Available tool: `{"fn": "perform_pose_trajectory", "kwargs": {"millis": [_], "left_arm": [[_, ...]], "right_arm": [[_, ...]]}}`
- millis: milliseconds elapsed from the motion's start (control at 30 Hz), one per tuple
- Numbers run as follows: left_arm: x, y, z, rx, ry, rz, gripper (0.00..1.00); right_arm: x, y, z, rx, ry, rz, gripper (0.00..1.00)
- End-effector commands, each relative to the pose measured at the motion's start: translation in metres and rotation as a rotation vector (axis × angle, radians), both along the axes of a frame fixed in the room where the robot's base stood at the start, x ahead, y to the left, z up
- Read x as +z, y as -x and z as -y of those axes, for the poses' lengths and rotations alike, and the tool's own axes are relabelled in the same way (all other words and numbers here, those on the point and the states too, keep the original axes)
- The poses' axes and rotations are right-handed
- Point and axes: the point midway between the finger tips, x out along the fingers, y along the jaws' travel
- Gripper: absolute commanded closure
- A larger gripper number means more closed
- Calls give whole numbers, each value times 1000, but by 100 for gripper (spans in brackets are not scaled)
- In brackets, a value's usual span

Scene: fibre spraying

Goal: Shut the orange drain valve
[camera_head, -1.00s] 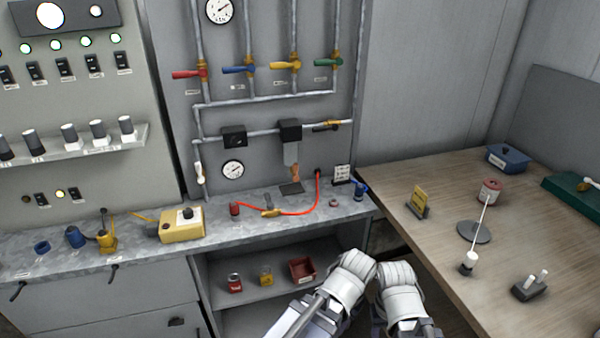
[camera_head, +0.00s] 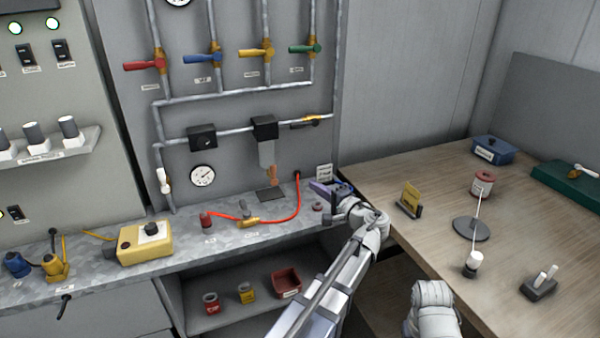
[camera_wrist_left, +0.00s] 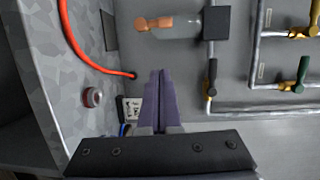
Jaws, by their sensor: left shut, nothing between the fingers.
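A small valve with an orange-yellow part and a dark part (camera_head: 306,122) sits at the right end of the lower horizontal pipe on the grey wall panel. Its lever appears to lie along the pipe. It also shows in the left wrist view (camera_wrist_left: 211,80), to the right of my fingers. My left gripper (camera_head: 322,187), with purple fingers, is shut and empty above the counter's right end, below the valve and apart from it. Its closed fingers also show in the left wrist view (camera_wrist_left: 159,85). My right gripper is out of view; only a white part of that arm shows.
Red (camera_head: 145,64), blue (camera_head: 203,58), yellow (camera_head: 257,52) and green (camera_head: 304,48) valve handles sit higher up. A clear cylinder (camera_head: 267,152) hangs under a black block. A red hose (camera_head: 297,205) loops over the counter near my left gripper. A wooden table (camera_head: 400,240) stands at right.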

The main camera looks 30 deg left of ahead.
Motion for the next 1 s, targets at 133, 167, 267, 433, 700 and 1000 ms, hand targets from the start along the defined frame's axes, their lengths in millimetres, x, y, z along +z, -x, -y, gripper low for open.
{"fn": "perform_pose_trajectory", "kwargs": {"millis": [133,167,267,433,700,1000], "left_arm": [[7,-6,-3,-7,-49,5,100],[8,-7,-3,-8,-53,6,100],[9,-7,-3,-8,-56,7,100],[9,-6,-3,-8,-55,6,100],[9,-16,-22,-4,-54,6,100],[9,-44,-77,-4,-53,6,100]], "right_arm": [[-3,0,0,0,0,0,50],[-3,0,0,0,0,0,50],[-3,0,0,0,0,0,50],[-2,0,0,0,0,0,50],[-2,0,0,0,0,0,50],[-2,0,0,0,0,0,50]]}}
